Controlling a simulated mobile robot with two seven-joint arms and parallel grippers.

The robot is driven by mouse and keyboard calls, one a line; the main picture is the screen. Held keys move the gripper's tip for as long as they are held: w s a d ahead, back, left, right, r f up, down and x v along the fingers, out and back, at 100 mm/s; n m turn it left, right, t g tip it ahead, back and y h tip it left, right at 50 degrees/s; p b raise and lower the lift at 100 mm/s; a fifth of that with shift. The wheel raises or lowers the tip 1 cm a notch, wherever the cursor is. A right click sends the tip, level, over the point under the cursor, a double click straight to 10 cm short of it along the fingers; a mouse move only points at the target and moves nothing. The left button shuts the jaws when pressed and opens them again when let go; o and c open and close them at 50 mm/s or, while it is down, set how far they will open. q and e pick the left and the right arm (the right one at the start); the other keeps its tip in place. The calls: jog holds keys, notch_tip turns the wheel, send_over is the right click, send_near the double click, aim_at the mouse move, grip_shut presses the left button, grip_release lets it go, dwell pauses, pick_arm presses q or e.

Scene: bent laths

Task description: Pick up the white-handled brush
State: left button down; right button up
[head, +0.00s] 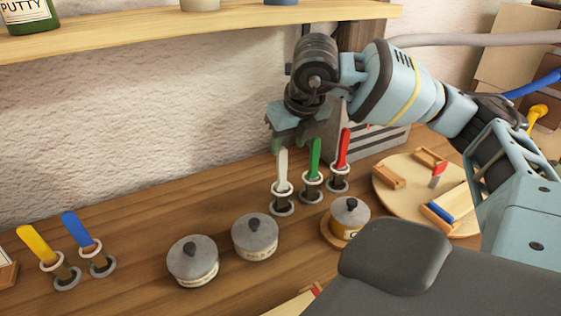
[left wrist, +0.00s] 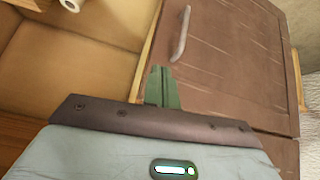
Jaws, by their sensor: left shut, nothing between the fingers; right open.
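The white-handled brush (head: 283,172) stands upright, leaning slightly, in a ringed holder at the middle of the bench. It is the leftmost of a row of three, beside a green-handled brush (head: 314,160) and a red-handled brush (head: 342,152). My right gripper (head: 297,138) is open and empty, pointing down around the top of the white handle or just behind it; I cannot tell whether it touches. My left gripper (left wrist: 163,88) is shut and empty in the left wrist view, in front of a brown cabinet door (left wrist: 225,60), away from the brushes.
A yellow-handled (head: 35,245) and a blue-handled brush (head: 78,230) stand at the left. Two grey-lidded pots (head: 193,262) (head: 255,238) and a third pot (head: 349,218) stand in front of the row. A round board (head: 400,192) lies right. A shelf (head: 200,30) runs above.

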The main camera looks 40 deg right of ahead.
aim_at(284, 151)
jog(key=shift+x, duration=3.15)
jog(key=shift+w+r, duration=0.1)
jog(key=shift+w, duration=0.05)
grip_shut()
